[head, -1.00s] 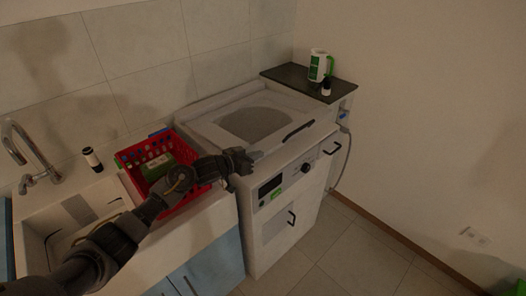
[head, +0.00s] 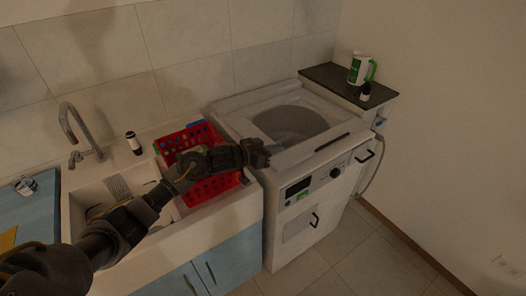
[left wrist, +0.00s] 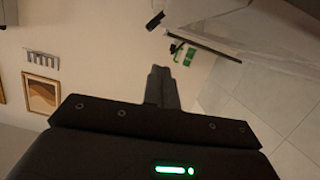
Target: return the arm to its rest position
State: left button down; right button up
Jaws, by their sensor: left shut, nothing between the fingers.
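My left arm reaches in from the lower left of the head view, across the sink and in front of the red basket. My left gripper (head: 262,153) is shut and empty, at the front left corner of the white top-loading machine in the picture. In the left wrist view, the closed fingers (left wrist: 163,75) point away with nothing between them. I cannot tell whether the gripper touches the machine. My right gripper is not in view.
The red basket (head: 223,184) is partly hidden by my arm. A dark bottle (head: 133,142) stands by the faucet (head: 72,125). The white machine (head: 290,225) stands right of the sink. A green-white jug (head: 357,68) and small dark bottle (head: 364,91) stand on the dark top.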

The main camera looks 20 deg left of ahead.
pick_arm(q)
jog(key=shift+d+b+v, duration=0.2)
jog(key=shift+b+v, duration=0.2)
jog(key=shift+v, duration=2.1)
jog(key=shift+s, duration=0.25)
